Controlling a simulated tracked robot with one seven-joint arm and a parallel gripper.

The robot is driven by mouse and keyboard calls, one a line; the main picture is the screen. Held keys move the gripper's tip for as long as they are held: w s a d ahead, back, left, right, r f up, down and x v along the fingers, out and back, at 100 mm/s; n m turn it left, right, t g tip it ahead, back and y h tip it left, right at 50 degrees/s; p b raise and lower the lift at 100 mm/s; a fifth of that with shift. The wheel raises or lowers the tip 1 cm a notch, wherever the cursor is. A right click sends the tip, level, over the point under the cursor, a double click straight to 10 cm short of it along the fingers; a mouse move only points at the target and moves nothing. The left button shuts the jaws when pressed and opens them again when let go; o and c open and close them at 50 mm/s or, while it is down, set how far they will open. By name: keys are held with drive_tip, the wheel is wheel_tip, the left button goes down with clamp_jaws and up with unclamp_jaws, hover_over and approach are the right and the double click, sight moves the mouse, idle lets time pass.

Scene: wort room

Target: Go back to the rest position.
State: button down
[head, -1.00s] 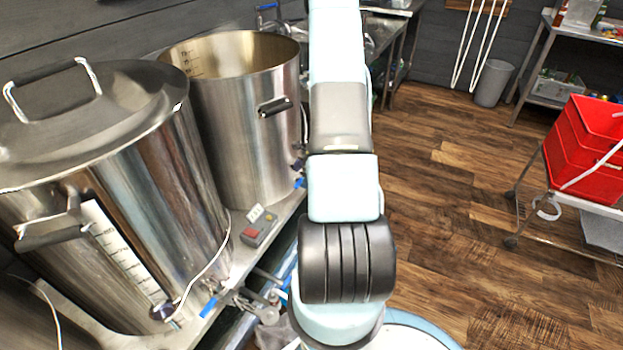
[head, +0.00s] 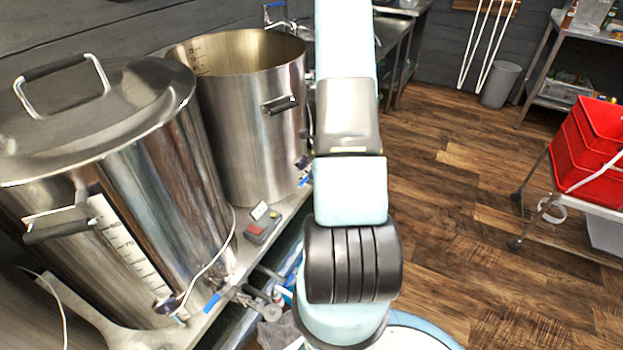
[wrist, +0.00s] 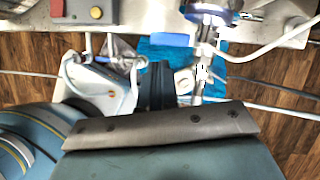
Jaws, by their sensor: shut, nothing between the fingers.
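My gripper (wrist: 160,85) shows in the wrist view as dark fingers held together, with nothing between them. It points toward the brewing stand's lower edge, with a valve and hose fittings (wrist: 205,45) close beside it on the right. In the head view my arm stretches up the middle of the picture and out at the top, so the gripper itself is out of that view.
A lidded steel kettle (head: 150,170) and an open steel kettle (head: 240,130) stand on a steel stand at left, with a small red-button control box (head: 262,227). Red crates (head: 590,150) sit on a trolley at right. Wooden floor (head: 450,200) between is clear.

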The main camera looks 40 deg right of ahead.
drive_tip(key=shift+v, duration=2.6)
drive_tip(key=shift+s, duration=0.2)
drive_tip(key=a+r+n, duration=0.7)
drive_tip(key=a+r, duration=0.2)
drive_tip(key=r, duration=0.3)
drive_tip(key=a+r+n, duration=0.7)
drive_tip(key=a+r, duration=0.2)
drive_tip(key=r, duration=0.4)
drive_tip(key=s+a+r+n+t+h, duration=0.1)
drive_tip(key=s+a+r+n, duration=0.3)
drive_tip(key=s+r+n, duration=0.3)
drive_tip(key=s+a+r+n+t+h, duration=0.1)
drive_tip(key=s+a+r+n, duration=0.4)
drive_tip(key=s, duration=0.6)
drive_tip(key=shift+s+a+r+n+h, duration=0.2)
drive_tip(key=shift+s+r+n+h, duration=0.2)
drive_tip(key=shift+r+n, duration=0.95)
drive_tip(key=shift+r+m, duration=0.25)
